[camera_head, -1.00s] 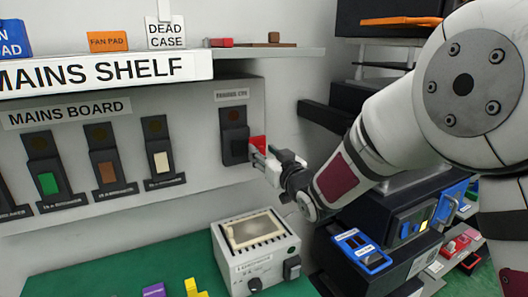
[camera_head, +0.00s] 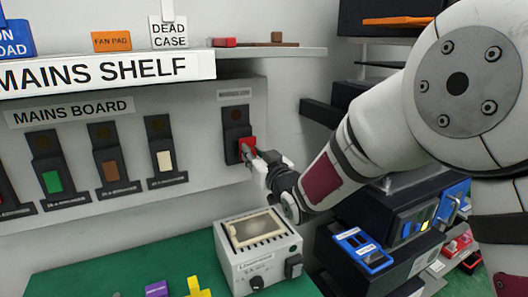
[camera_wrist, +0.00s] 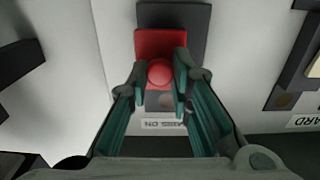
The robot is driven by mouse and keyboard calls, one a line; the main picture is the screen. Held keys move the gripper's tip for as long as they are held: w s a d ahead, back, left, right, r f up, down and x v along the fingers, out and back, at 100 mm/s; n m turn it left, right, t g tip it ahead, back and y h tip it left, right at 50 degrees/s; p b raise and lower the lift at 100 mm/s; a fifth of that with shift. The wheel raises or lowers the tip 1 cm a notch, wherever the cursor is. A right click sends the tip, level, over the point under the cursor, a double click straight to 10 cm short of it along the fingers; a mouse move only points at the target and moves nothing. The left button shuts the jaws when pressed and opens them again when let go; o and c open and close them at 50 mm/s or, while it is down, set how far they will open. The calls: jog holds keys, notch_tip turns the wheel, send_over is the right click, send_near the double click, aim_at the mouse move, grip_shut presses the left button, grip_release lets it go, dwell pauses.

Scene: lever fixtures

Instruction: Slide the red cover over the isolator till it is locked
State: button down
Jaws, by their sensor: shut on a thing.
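The red cover (camera_head: 246,144) is at the lower part of the dark isolator (camera_head: 236,117) on the grey wall panel. In the wrist view the red cover (camera_wrist: 160,42) lies in front of the dark backplate (camera_wrist: 190,15), with a round red knob (camera_wrist: 160,72) on it. My gripper (camera_head: 251,155) reaches in from the right. Its two teal fingers (camera_wrist: 160,76) are closed on either side of the knob. The part of the isolator behind the cover is hidden, and I cannot tell whether the cover is seated in its track.
The mains board (camera_head: 70,113) with several coloured breakers is to the left. The mains shelf (camera_head: 100,72) juts out above. A beige-topped grey box (camera_head: 258,250) stands on the green bench below. Dark shelving with blue-framed units (camera_head: 362,250) is at the right.

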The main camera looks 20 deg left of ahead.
jog(key=shift+s+a, duration=0.65)
jog(key=shift+s, duration=0.1)
jog(key=c, duration=1.4)
grip_release()
jog(key=shift+c, duration=0.2)
jog(key=v, duration=1.2)
